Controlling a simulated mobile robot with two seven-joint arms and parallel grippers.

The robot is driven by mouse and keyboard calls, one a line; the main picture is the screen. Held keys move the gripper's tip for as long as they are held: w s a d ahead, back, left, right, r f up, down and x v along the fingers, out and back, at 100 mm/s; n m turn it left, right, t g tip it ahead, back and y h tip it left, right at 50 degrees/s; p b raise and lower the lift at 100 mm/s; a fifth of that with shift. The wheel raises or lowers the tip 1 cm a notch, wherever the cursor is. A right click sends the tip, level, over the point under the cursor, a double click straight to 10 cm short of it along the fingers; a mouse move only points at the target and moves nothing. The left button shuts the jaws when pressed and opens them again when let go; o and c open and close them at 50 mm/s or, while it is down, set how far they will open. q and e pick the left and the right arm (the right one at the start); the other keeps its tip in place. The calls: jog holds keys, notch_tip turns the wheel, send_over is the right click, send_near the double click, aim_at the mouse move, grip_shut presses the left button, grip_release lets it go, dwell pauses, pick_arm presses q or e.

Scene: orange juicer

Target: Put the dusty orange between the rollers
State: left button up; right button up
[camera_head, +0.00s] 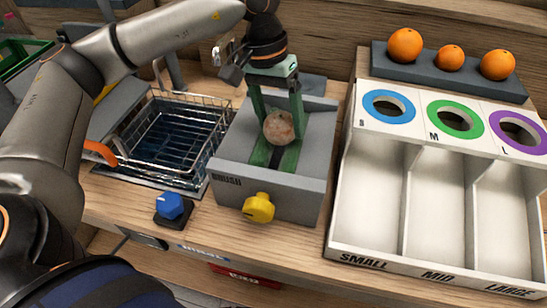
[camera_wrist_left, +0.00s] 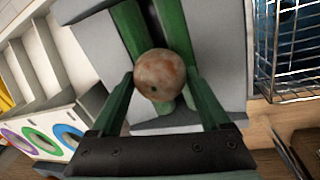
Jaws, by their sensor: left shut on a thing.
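The dusty orange (camera_head: 279,128) is a dull, brownish-pink ball with patches. My left gripper (camera_head: 277,120) points down over the grey brush box and is shut on it. The left wrist view shows the dusty orange (camera_wrist_left: 159,75) between the fingertips of my left gripper (camera_wrist_left: 160,82). The green rollers (camera_head: 261,153) lie side by side in the box, right under the orange; they also show in the left wrist view (camera_wrist_left: 130,28). I cannot tell whether the orange touches them. My right gripper is not in view.
The brush box (camera_head: 228,172) has a yellow knob (camera_head: 258,208) in front. A wire basket (camera_head: 205,101) over a sink stands left, with a blue knob (camera_head: 170,206). A white sorter (camera_head: 338,215) stands right; several oranges sit on a dark rack (camera_head: 381,60) behind it.

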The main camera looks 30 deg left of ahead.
pick_arm(q)
jog(key=o, duration=1.3)
jog(key=r, duration=0.4)
jog(key=a+r, duration=0.1)
jog(key=r, duration=0.3)
jog(key=a+r, duration=0.1)
jog(key=r, duration=0.3)
jog(key=shift+a+r, duration=0.2)
jog(key=shift+r, duration=0.05)
